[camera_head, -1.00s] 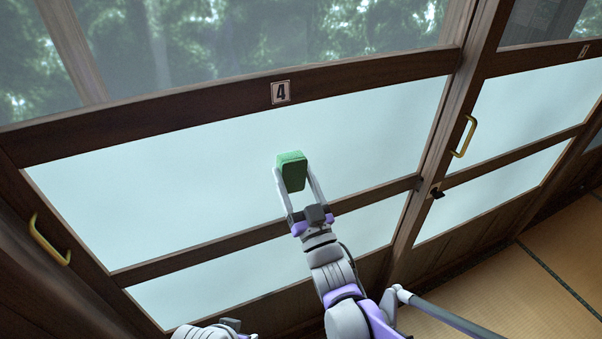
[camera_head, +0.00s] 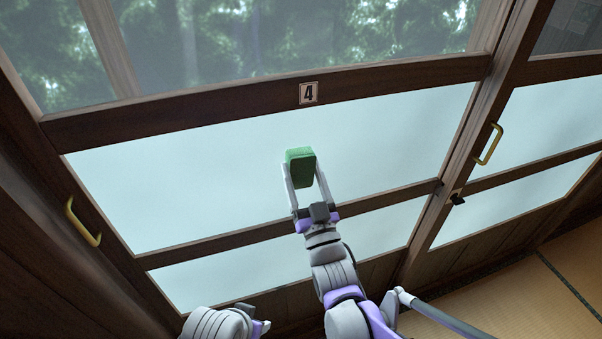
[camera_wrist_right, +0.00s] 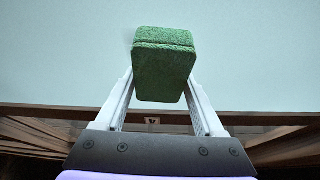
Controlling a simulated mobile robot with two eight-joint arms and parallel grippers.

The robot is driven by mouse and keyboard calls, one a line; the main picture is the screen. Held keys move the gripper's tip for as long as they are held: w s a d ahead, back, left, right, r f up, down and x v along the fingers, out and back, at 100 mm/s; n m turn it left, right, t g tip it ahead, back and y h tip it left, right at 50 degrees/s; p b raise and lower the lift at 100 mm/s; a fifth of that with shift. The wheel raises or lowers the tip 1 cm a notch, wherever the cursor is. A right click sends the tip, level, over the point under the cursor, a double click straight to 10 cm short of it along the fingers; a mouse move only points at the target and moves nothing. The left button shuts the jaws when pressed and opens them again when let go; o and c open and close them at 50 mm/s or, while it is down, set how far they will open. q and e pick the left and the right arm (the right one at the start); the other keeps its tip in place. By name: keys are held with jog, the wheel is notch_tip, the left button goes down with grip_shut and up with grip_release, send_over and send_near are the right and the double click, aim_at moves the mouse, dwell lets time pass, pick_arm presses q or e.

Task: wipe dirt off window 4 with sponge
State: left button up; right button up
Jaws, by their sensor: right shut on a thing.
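Window 4 is a wood-framed sliding panel with a pale frosted pane (camera_head: 200,180) and a number 4 plate (camera_head: 308,93) on its middle rail. My right gripper (camera_head: 306,186) is shut on a green sponge (camera_head: 300,167) in front of the frosted pane. In the right wrist view the sponge (camera_wrist_right: 163,62) sits between the fingertips of the gripper (camera_wrist_right: 162,95), with the pale pane behind it. I cannot tell whether the sponge touches the pane. No dirt shows clearly on the pane. Part of my left arm shows at the bottom; its fingers cannot be made out clearly.
A brass handle (camera_head: 83,222) is at the left of the window. Another brass handle (camera_head: 489,144) and a dark latch (camera_head: 457,198) are by the panel on the right. Clear tatami floor (camera_head: 520,300) lies at the lower right.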

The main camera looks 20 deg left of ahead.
aim_at(343, 147)
jog(key=shift+w+d+b, duration=0.15)
jog(key=shift+w+d, duration=0.85)
jog(key=shift+d, duration=0.45)
jog(key=shift+w+d+b, duration=0.2)
jog(key=shift+w+d, duration=0.75)
jog(key=shift+d, duration=0.55)
jog(key=shift+w+d+b, duration=0.15)
jog(key=shift+w+d, duration=0.85)
jog(key=shift+d, duration=0.45)
jog(key=shift+s, duration=0.1)
jog(key=shift+s+d, duration=0.55)
jog(key=shift+s, duration=0.25)
jog(key=shift+s+d, duration=0.6)
jog(key=shift+s, duration=0.25)
jog(key=shift+s+d, duration=0.55)
jog(key=shift+s, duration=0.25)
jog(key=shift+s+d+p, duration=0.2)
jog(key=shift+s+d, duration=0.2)
jog(key=shift+s, duration=0.25)
jog(key=shift+s+d+p, duration=0.15)
jog(key=shift+s+d, duration=0.25)
jog(key=shift+s, duration=0.2)
jog(key=shift+w, duration=0.1)
